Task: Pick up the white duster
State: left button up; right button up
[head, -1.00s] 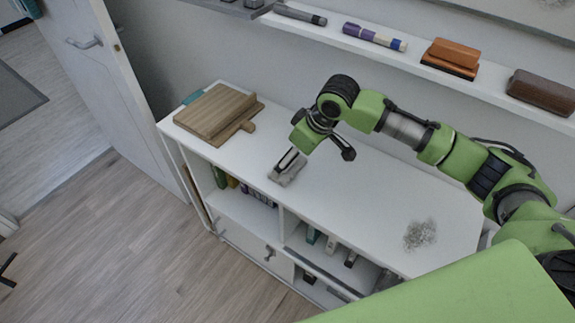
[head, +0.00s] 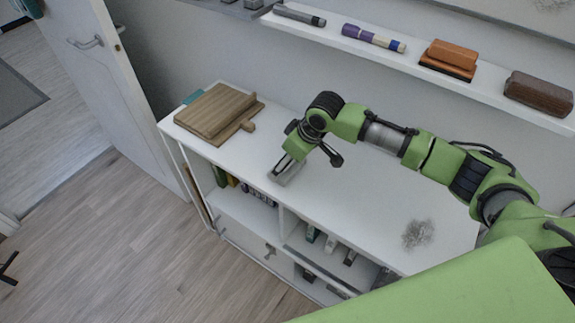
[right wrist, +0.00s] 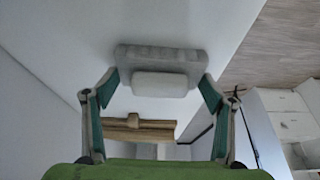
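The white duster (head: 291,174) lies on the white desk top near its front edge, partly hidden by my right gripper. In the right wrist view the duster (right wrist: 165,84) has a pale grey base and a white raised grip. My right gripper (head: 281,164) is down at the duster. In the right wrist view the right gripper (right wrist: 159,80) is open, with one finger towards each end of the duster and visible gaps between. My left gripper is not in view.
A wooden board (head: 215,112) lies at the desk's left end. A grey dust patch (head: 417,234) marks the right part of the top. A wall ledge (head: 335,38) behind holds markers and an orange and a brown duster. The desk's middle is clear.

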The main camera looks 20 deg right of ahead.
dwell(0.3)
jog(key=shift+r, duration=0.3)
notch_tip(320, 180, up, 2)
jog(key=shift+w+b, duration=0.1)
jog(key=shift+b, duration=0.35)
jog(key=s+r, duration=0.1)
jog(key=s+a+r, duration=0.1)
jog(key=r, duration=0.1)
jog(key=s+a+r, duration=0.1)
jog(key=r, duration=0.1)
jog(key=shift+s+a+r, duration=0.2)
jog(key=shift+s+r, duration=0.05)
jog(key=shift+s, duration=0.05)
jog(key=s+a+r, duration=0.1)
jog(key=s, duration=0.1)
jog(key=s+a+r, duration=0.2)
jog(key=s, duration=0.1)
jog(key=s+a+r+b, duration=0.1)
jog(key=s+a+r, duration=0.1)
jog(key=s, duration=0.1)
jog(key=shift+s+a, duration=0.1)
jog(key=shift+s, duration=0.1)
